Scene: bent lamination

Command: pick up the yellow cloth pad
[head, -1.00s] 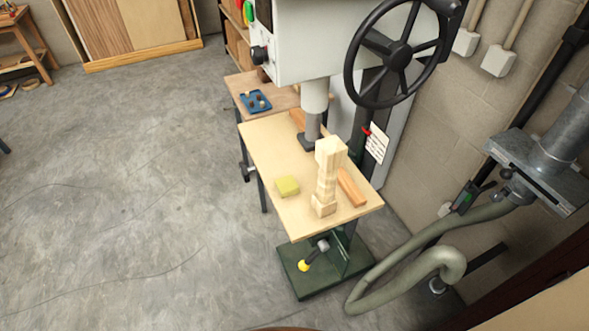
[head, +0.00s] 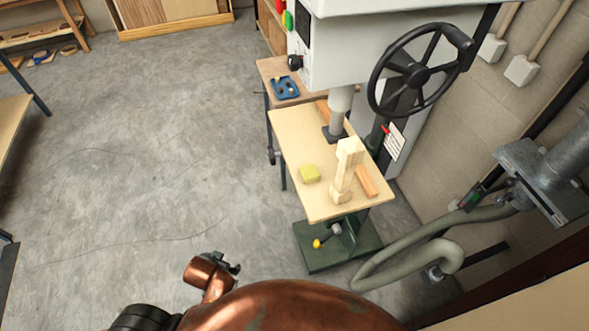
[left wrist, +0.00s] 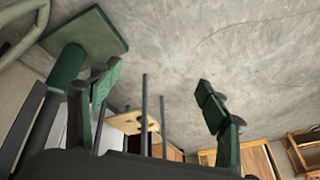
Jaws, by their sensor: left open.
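The yellow cloth pad (head: 309,173) lies on the pale wooden table (head: 290,133) of the machine, left of an upright pale wooden piece (head: 346,170). In the left wrist view my left gripper (left wrist: 158,79) is open, with nothing between its two green fingers. That view shows the machine's green base and post, and the pad is not visible there. In the head view my copper-coloured arm is low in the picture, with a dark end part near the floor, well apart from the pad. My right gripper is not in view.
An orange-brown wooden strip (head: 366,182) lies right of the upright piece. A black handwheel (head: 417,74) and the machine's column stand over the table. A blue tray (head: 285,87) sits on a surface behind. A hose (head: 433,240) runs at right. The floor at left is open.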

